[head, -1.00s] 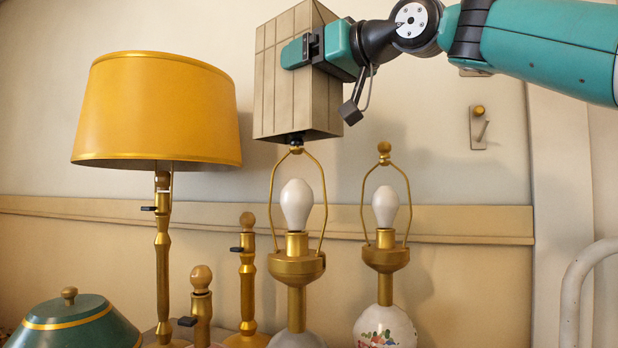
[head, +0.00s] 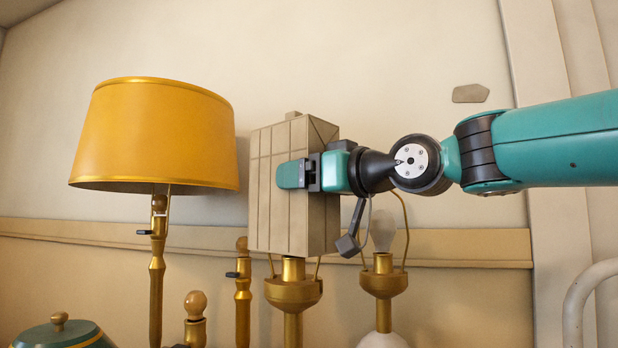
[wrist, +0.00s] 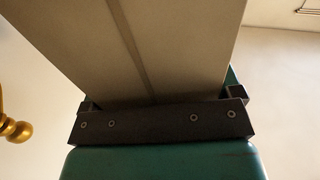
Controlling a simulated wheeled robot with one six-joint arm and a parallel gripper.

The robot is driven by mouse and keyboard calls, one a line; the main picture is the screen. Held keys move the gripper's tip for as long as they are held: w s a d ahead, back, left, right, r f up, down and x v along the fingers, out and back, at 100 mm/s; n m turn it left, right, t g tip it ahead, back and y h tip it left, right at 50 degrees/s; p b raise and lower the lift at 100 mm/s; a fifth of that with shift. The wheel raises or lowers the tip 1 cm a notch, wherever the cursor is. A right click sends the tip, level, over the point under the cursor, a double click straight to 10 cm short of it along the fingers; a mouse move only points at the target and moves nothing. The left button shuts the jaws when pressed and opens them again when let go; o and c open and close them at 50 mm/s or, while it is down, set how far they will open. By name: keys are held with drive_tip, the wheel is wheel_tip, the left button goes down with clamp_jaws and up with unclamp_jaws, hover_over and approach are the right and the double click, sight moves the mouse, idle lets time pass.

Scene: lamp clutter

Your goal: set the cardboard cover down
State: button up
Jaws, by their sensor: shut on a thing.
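The cardboard cover (head: 275,215) is a tall tan box with seam lines on its side. My gripper (head: 300,174) is shut on its upper half and holds it upright. In the head view the cover hangs over a brass lamp (head: 293,292), hiding the bulb and most of the wire harp; only the harp's lower ends and the brass cup show below its bottom edge. In the wrist view the cover's tan face (wrist: 150,45) fills the middle, above the dark jaw bar.
A yellow-shaded lamp (head: 155,135) stands left of the cover. A second brass lamp (head: 384,282) with a bare bulb stands close on the right, partly behind my wrist.

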drive_tip(key=shift+f, duration=0.1)
drive_tip(key=shift+f+b, duration=0.35)
drive_tip(key=shift+b, duration=0.15)
drive_tip(key=shift+f, duration=0.2)
